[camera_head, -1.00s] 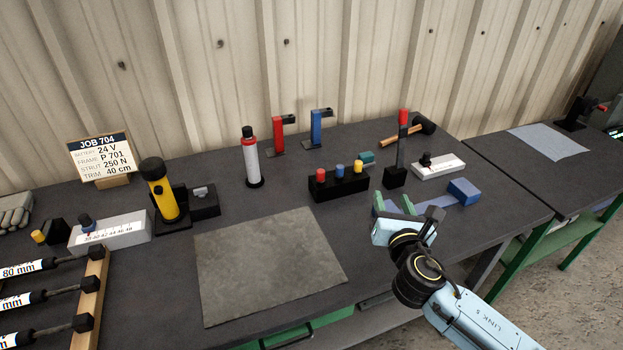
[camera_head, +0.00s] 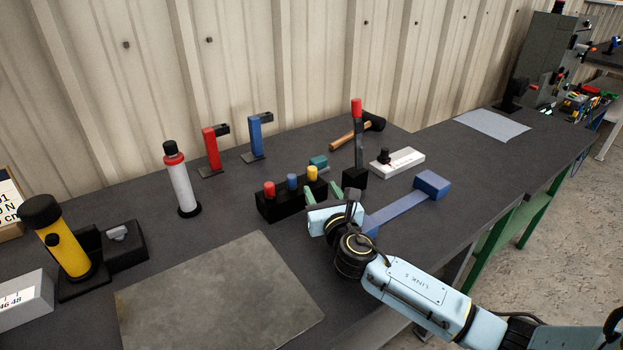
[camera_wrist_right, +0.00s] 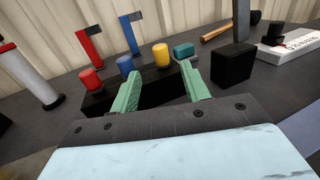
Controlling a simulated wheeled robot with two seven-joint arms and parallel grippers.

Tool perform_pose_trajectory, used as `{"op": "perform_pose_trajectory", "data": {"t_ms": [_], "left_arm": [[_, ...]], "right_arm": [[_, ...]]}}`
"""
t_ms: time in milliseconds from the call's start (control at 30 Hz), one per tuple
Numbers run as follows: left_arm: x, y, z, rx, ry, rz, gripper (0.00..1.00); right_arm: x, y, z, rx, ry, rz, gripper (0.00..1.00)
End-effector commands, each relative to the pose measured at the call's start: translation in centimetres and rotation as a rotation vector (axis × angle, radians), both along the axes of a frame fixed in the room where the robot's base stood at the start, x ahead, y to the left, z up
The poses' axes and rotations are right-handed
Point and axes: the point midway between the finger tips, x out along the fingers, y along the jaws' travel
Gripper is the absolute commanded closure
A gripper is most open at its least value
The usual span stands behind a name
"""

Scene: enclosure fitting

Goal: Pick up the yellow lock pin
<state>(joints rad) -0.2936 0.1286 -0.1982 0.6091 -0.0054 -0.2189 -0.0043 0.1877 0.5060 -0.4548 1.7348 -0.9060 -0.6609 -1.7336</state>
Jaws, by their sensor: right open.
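The yellow lock pin (camera_head: 312,173) stands upright in a black block (camera_head: 268,207), at the right end of a row with a red pin (camera_head: 269,188) and a blue pin (camera_head: 292,182). The yellow pin also shows in the right wrist view (camera_wrist_right: 161,55), beyond and between the green fingers. My right gripper (camera_head: 322,192) is open and empty, just in front of the block's right end. Its fingers (camera_wrist_right: 160,88) are spread apart and do not touch the pin. My left gripper is not in view.
A black stand with a red-topped post (camera_head: 357,135) is close to the right of my gripper. A teal block (camera_head: 319,162) lies behind the yellow pin. A blue bar with a block (camera_head: 432,184) lies at right. The grey mat (camera_head: 215,305) is bare.

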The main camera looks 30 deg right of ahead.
Motion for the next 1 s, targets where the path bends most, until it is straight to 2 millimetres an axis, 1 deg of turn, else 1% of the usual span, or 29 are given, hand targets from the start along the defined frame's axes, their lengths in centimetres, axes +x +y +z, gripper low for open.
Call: {"op": "perform_pose_trajectory", "data": {"t_ms": [33, 100, 200, 367, 633, 800, 1000], "left_arm": [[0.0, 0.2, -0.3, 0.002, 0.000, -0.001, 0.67], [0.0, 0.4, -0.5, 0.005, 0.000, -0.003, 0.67], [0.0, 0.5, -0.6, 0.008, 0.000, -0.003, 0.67], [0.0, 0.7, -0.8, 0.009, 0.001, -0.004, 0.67], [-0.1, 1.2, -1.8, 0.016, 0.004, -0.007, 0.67], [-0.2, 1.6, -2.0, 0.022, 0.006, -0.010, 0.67], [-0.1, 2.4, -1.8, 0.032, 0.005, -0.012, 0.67]], "right_arm": [[1.0, -0.2, 0.0, 0.001, -0.002, 0.000, 0.54], [2.1, -0.3, -0.1, 0.001, 0.000, -0.001, 0.54], [3.1, -0.5, -0.1, 0.001, 0.000, 0.001, 0.54], [4.0, -0.7, 0.0, 0.002, 0.001, 0.000, 0.54], [7.7, -1.5, 0.0, 0.002, 0.001, -0.001, 0.54], [8.6, -1.7, 0.1, 0.003, 0.000, 0.001, 0.54], [8.6, -1.7, 0.2, 0.002, 0.001, 0.001, 0.54]]}}
